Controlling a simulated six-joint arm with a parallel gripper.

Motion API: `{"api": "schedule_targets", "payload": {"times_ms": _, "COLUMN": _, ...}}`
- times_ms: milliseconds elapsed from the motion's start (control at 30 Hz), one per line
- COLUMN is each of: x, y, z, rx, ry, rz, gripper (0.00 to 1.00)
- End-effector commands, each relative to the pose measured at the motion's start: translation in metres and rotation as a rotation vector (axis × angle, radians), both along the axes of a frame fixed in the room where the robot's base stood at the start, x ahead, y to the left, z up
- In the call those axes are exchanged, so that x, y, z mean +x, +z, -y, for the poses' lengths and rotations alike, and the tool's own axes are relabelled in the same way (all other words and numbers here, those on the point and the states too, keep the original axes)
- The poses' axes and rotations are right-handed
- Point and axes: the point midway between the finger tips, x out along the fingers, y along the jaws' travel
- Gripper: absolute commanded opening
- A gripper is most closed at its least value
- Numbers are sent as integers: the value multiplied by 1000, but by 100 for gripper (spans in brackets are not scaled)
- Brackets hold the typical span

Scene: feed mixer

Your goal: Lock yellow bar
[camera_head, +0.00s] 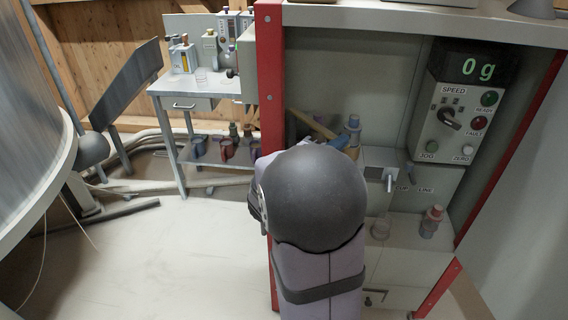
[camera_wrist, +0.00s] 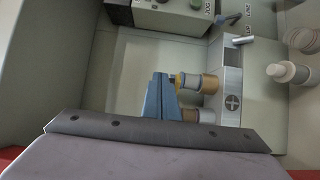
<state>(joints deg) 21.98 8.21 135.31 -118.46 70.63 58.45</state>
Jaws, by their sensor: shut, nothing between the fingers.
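In the head view, a yellow-tan bar (camera_head: 312,124) slants down to the right inside the red-framed cabinet, behind my arm's dark round joint. Its lower end is hidden or lost among blue-grey round fittings (camera_head: 352,128). In the wrist view, my gripper (camera_wrist: 160,78) shows as blue fingers, shut and empty, pointing into the cabinet. Just right of the fingertips are two short round fittings with tan ends, an upper one (camera_wrist: 202,84) and a lower one (camera_wrist: 200,116). I cannot tell whether the fingers touch them. The bar's full length is not clear in the wrist view.
A control panel (camera_head: 458,118) with a knob and buttons, under a "0 g" display (camera_head: 478,68), is at the right. A metal lever (camera_head: 390,180) and a red-capped bottle (camera_head: 432,221) are below. The red post (camera_head: 270,80) edges the cabinet. A side table (camera_head: 190,88) stands left.

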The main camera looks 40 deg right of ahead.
Motion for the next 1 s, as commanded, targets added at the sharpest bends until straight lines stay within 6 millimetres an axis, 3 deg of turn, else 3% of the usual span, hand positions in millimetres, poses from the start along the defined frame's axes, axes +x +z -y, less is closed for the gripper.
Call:
{"api": "schedule_targets", "payload": {"times_ms": 100, "x": -6, "y": -6, "z": 23, "rx": -4, "ry": -5, "rz": 7, "gripper": 0}}
{"api": "schedule_targets", "payload": {"times_ms": 567, "x": -5, "y": -9, "z": 90, "rx": -4, "ry": -2, "rz": 7, "gripper": 0}}
{"api": "schedule_targets", "payload": {"times_ms": 1000, "x": 8, "y": -5, "z": 141, "rx": -2, "ry": 215, "rz": -2, "gripper": 0}}
